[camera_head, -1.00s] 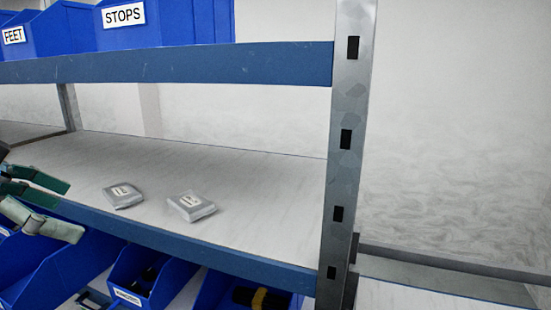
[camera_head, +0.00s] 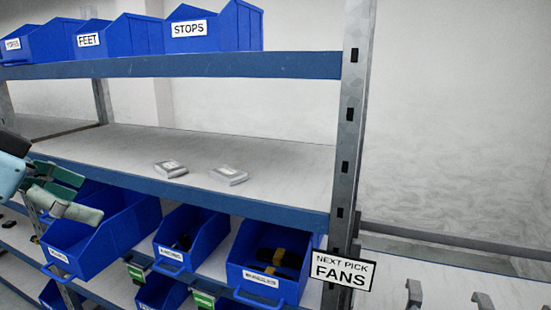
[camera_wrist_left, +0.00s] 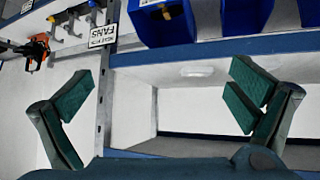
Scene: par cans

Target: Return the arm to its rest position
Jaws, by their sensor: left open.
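My left gripper (camera_head: 68,190) is at the left edge of the head view, in front of the shelf rack and over a blue bin. Its green fingers are spread wide in the left wrist view (camera_wrist_left: 165,105), with nothing between them. My right gripper is in neither view.
Two small packets (camera_head: 171,169) (camera_head: 229,175) lie on the middle shelf (camera_head: 120,145). Blue bins (camera_head: 192,238) hang below it, and labelled bins (camera_head: 215,25) stand above. A metal post (camera_head: 353,130) carries a "NEXT PICK FANS" sign (camera_head: 342,271). Hooks (camera_head: 413,293) show at lower right.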

